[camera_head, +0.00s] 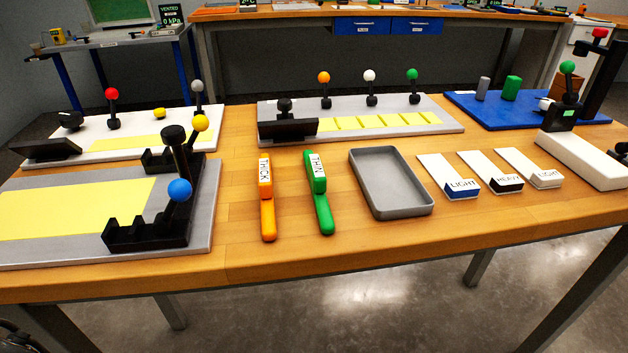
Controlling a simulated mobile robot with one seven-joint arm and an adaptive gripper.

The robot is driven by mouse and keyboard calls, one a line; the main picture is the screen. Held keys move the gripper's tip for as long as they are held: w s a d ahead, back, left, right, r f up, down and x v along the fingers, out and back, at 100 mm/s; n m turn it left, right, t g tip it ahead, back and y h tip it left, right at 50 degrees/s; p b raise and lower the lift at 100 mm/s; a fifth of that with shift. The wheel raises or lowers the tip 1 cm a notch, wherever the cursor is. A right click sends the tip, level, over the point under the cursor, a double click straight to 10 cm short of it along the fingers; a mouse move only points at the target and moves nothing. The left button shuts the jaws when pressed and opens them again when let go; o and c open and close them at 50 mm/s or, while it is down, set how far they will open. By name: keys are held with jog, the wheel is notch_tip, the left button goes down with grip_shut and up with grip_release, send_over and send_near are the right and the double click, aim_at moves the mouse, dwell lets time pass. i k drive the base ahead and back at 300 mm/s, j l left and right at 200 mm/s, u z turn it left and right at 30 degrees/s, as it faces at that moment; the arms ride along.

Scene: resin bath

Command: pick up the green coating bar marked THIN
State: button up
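The green coating bar marked THIN (324,212) lies flat on the wooden table, its labelled block end toward the back and its rounded end toward the front edge. An orange bar marked THICK (268,216) lies just to its left, roughly parallel and apart from it. A grey empty tray (428,210) stands close to its right. The green bar is fully visible with nothing on it. My gripper is not in view.
White-and-grey lever panels (450,126) stand behind the bars. A grey plate with a yellow sheet (75,205) and black lever bracket is at left. Blocks marked LIGHT (462,194) and HEAVY (507,191) lie right of the tray. The wood in front of the bars is clear.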

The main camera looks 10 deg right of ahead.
aim_at(315, 170)
jog(key=k+j+z, duration=0.15)
jog(key=j+z, duration=0.15)
jog(key=k+j+z, duration=0.3)
jog(key=j, duration=0.2)
jog(key=k+j+z, duration=0.1)
jog(key=j+z, duration=0.2)
jog(key=k+j+z, duration=0.3)
jog(key=i+j, duration=0.45)
jog(key=j, duration=0.1)
